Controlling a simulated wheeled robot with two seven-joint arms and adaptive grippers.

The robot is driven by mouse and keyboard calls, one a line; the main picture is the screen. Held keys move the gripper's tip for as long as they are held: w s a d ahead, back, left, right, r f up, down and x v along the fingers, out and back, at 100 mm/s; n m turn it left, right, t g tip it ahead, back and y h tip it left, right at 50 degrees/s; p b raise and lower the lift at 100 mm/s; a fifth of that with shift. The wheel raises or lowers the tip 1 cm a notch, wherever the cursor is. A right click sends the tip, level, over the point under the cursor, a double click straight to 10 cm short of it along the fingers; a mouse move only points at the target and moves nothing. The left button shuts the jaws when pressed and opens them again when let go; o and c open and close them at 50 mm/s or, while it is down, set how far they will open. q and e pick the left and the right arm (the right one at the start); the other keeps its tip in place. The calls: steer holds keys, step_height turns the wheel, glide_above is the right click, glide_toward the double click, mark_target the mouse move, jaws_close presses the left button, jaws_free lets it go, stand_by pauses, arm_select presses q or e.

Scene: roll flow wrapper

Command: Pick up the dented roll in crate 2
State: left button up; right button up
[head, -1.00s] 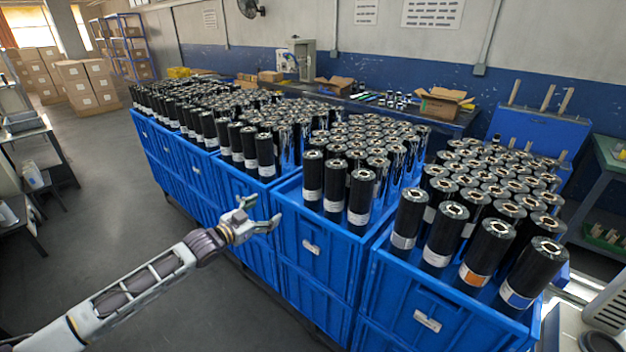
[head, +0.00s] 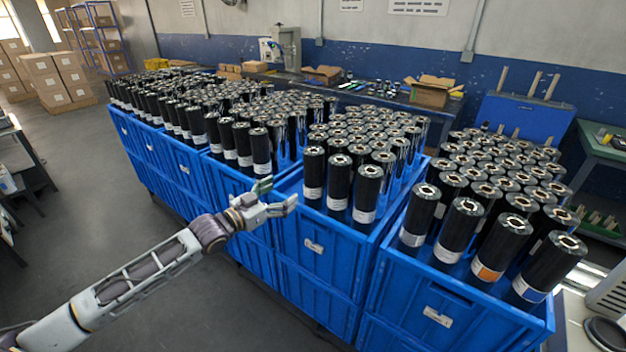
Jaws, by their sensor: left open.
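Black wrapped rolls stand upright in blue crates set in a row. The nearest crate (head: 400,285) is at the right, a middle crate (head: 330,245) is beside it, and further crates (head: 215,178) run to the left. The crate numbers are too small to read, so I cannot tell which is crate 2. No dent shows clearly on any roll; the front rolls include one with an orange label (head: 487,271). My left gripper (head: 277,194) is open and empty, in front of the crate rims near the middle crate's left corner. My right gripper is out of view.
A workbench (head: 372,97) with cardboard boxes (head: 430,93) stands along the back wall. A blue board with wooden pegs (head: 527,117) is behind the right crate. Grey equipment (head: 606,296) is at the lower right. The floor (head: 110,200) at the left is clear.

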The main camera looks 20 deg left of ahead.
mark_target(307, 177)
arm_select(q)
steer(key=shift+n, duration=0.6)
steer(key=shift+r+x, duration=0.25)
steer(key=shift+x, duration=1.35)
steer(key=shift+r+x, duration=0.2)
steer(key=shift+x, duration=1.4)
steer(key=shift+w+d, duration=0.7)
steer(key=shift+w, duration=0.2)
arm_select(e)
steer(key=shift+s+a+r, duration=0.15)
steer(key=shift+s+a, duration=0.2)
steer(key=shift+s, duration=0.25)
